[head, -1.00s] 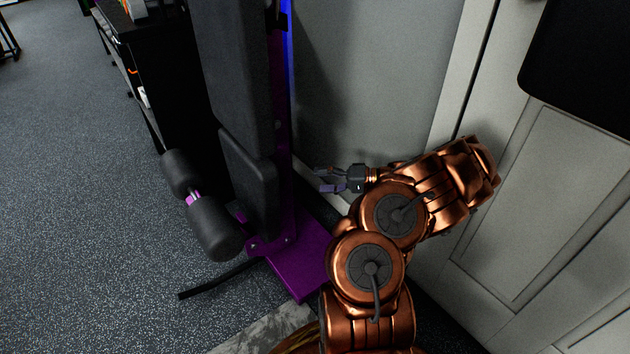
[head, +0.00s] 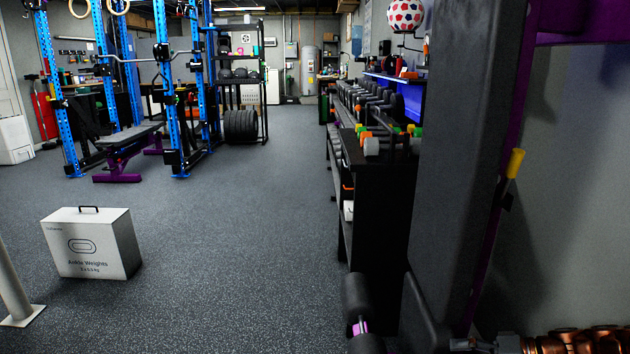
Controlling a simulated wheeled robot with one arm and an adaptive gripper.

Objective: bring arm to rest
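My copper arm (head: 585,340) shows only as a strip along the bottom right edge of the head view. My gripper (head: 468,345) points left at its end, low beside the padded black machine. The bottom of the picture cuts it off, so how far its fingers are apart is hidden. I see nothing held in the part that shows.
The black-padded machine (head: 466,130) with a purple frame stands close by, left of my arm. A dumbbell rack (head: 372,185) is behind it. A white ankle weights box (head: 95,243) stands on the floor at left. A blue power rack (head: 168,100) is farther back. The middle floor is clear.

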